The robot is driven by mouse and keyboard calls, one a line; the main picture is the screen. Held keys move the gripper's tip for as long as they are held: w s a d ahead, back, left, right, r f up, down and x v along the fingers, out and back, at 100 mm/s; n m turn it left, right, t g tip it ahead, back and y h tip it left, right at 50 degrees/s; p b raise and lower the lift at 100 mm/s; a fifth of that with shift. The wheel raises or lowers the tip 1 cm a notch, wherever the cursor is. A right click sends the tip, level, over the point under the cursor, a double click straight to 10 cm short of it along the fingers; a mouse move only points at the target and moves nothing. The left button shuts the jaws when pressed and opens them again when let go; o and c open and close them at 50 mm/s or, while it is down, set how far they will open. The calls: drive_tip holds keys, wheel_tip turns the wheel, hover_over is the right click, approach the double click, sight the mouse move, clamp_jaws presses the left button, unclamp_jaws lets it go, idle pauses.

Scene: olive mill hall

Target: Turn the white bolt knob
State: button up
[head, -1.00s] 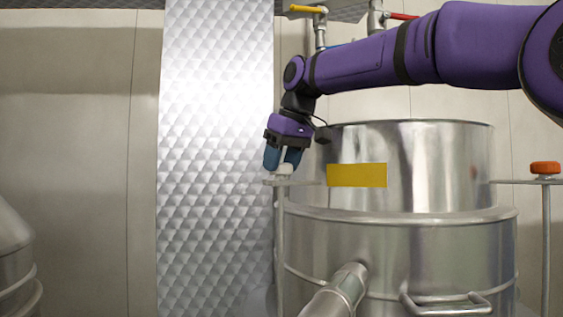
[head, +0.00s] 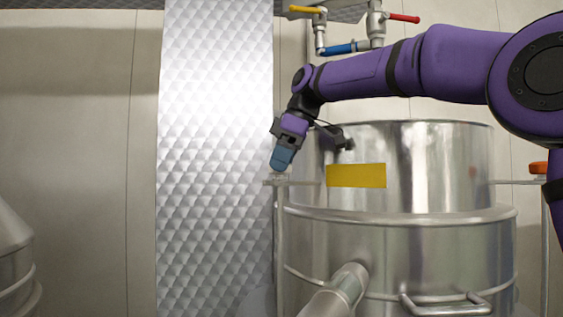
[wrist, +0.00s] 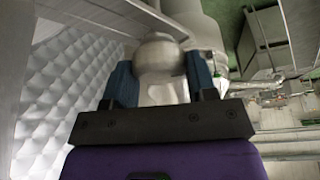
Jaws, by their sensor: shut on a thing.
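The white bolt knob (wrist: 160,58) sits between the two blue fingers of my gripper (wrist: 160,85) in the wrist view. In the head view my gripper (head: 282,160) points down onto the top of a thin upright post, left of the steel vat. The fingers are shut on the knob and hide most of it there; only a small pale part (head: 279,177) shows under the fingertips.
The large steel vat (head: 400,260) with a yellow plate (head: 356,175) stands right of the post. An orange knob (head: 538,168) tops another post at the far right. Pipes with coloured valve handles (head: 340,48) hang behind my arm. A quilted metal panel (head: 215,200) is behind, to the left.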

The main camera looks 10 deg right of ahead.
drive_tip(key=shift+f, duration=0.15)
idle(0.3)
drive_tip(key=o, duration=0.9)
drive_tip(key=shift+o, duration=0.2)
drive_tip(key=w+v, duration=0.1)
drive_tip(key=v, duration=1)
drive_tip(key=shift+s, duration=0.45)
